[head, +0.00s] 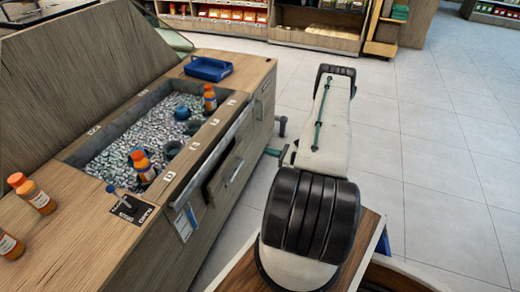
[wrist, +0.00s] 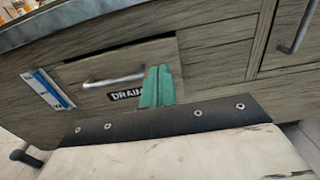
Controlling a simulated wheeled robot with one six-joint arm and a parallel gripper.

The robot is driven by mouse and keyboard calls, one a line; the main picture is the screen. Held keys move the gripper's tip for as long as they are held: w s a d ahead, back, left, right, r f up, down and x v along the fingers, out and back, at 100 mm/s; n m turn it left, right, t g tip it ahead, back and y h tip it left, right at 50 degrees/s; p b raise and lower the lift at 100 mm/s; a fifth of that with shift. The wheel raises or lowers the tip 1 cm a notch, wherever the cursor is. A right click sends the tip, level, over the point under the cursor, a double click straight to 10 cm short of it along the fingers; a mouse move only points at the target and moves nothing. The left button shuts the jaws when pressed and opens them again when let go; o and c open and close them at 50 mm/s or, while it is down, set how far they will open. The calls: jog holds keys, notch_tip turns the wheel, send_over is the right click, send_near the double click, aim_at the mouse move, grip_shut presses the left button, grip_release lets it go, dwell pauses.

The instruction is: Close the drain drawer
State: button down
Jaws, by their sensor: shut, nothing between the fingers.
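The drain drawer (wrist: 130,75) is a wooden front with a metal bar handle (wrist: 113,80) and a black label reading "DRAIN", partly covered by my fingers. A dark gap shows along its top edge; I cannot tell exactly how far out it stands. In the head view the drawer (head: 224,178) is in the cabinet's front side, below the ice bin. My gripper (wrist: 157,86) has green fingers pressed together with nothing between them. They appear in front of the drawer, right of the handle; contact cannot be told. In the head view my gripper (head: 271,152) is just right of the cabinet.
A blue and white card (wrist: 48,88) is on the cabinet left of the drawer. Another bar handle (wrist: 297,30) sticks out at the right. Orange bottles (head: 41,196) and a blue tray (head: 208,68) stand on the counter. The tiled floor (head: 430,130) to the right is clear.

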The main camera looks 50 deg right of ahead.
jog(key=shift+s+d, duration=0.2)
jog(key=shift+s, duration=0.4)
jog(key=c, duration=1.9)
grip_release()
jog(key=shift+s, duration=0.25)
jog(key=o, duration=0.3)
jog(key=shift+w+a+r, duration=0.1)
jog(key=shift+w+a, duration=0.1)
jog(key=shift+w, duration=0.05)
jog(key=shift+o, duration=0.2)
jog(key=m+g, duration=0.2)
jog(key=m, duration=1.6)
send_near(238, 169)
jog(key=w, duration=0.2)
jog(key=shift+h, duration=0.4)
jog(key=x, duration=0.8)
jog(key=shift+a+f, duration=0.4)
jog(key=shift+f, duration=0.05)
